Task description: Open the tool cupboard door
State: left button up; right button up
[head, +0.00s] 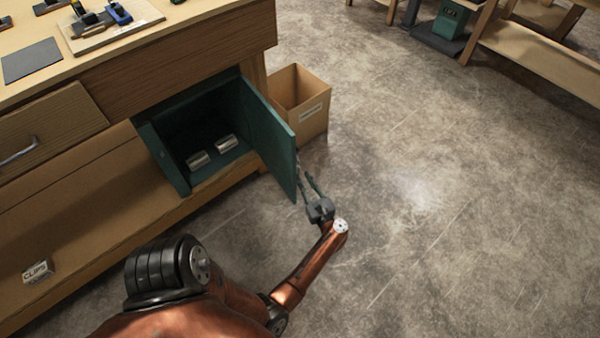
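The tool cupboard is a dark green box (172,160) set under the wooden bench. Its green door (268,135) stands swung well open, hinged on the right side, so the inside shows. Two small silvery objects (198,160) (226,144) lie on the cupboard floor. My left gripper (306,178) is at the free edge of the door, on its outer side. Its two thin fingers look apart, with nothing clearly between them. Whether a finger touches the door, I cannot tell. The door's outer face and any handle are mostly hidden. My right gripper is not in view.
A cardboard bin (312,120) stands on the floor just behind the open door. A drawer (45,130) and a small box marked CLIPS (38,271) are at left. The bench top (150,50) holds tools. The grey floor (450,220) to the right is clear.

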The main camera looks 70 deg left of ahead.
pick_arm(q)
jog(key=d, duration=0.8)
jog(key=shift+w, duration=0.2)
jog(key=shift+f, duration=0.1)
